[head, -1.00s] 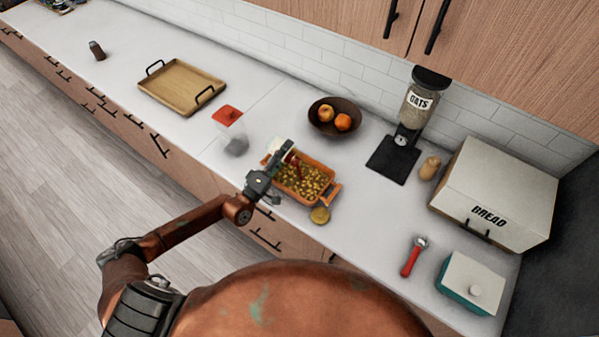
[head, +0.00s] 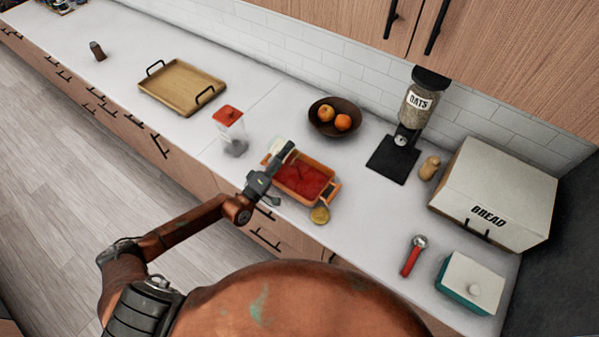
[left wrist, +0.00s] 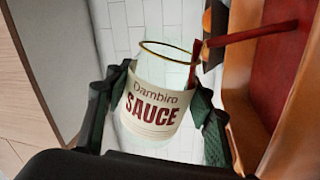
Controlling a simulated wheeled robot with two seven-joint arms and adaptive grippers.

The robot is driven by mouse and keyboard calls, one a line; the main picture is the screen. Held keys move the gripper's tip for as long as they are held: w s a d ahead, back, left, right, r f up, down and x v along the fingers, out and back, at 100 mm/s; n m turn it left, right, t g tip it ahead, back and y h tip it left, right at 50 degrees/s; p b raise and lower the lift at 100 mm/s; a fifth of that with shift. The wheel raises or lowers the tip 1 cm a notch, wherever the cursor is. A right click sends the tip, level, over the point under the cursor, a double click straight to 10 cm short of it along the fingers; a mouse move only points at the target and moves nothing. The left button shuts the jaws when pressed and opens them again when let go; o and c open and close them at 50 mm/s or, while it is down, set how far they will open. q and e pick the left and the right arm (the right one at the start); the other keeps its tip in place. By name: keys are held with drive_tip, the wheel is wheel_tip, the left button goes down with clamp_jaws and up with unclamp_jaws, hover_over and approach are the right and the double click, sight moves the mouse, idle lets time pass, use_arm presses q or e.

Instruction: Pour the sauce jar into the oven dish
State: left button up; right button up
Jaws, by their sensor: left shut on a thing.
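My left gripper (head: 284,152) is shut on the sauce jar (left wrist: 155,108), a clear glass jar with a gold rim and a cream "Dambiro SAUCE" label. The jar is tipped at the oven dish's left end; in the head view the gripper mostly hides it. The glass looks nearly empty. In the left wrist view a thin red stream (left wrist: 250,34) runs from the rim toward the dish. The orange oven dish (head: 334,192) stands on the counter, its contents covered in red sauce (head: 305,181). My right gripper is not in view.
A round gold lid (head: 320,215) lies by the dish's front corner. A red-lidded clear container (head: 231,130) stands left of it, a fruit bowl (head: 335,117) behind. A wooden tray (head: 181,86) and oats dispenser (head: 415,110) stand farther off.

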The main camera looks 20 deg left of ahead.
use_arm(q)
drive_tip(key=shift+d+r+m, duration=0.2)
drive_tip(key=shift+m, duration=0.3)
idle(0.3)
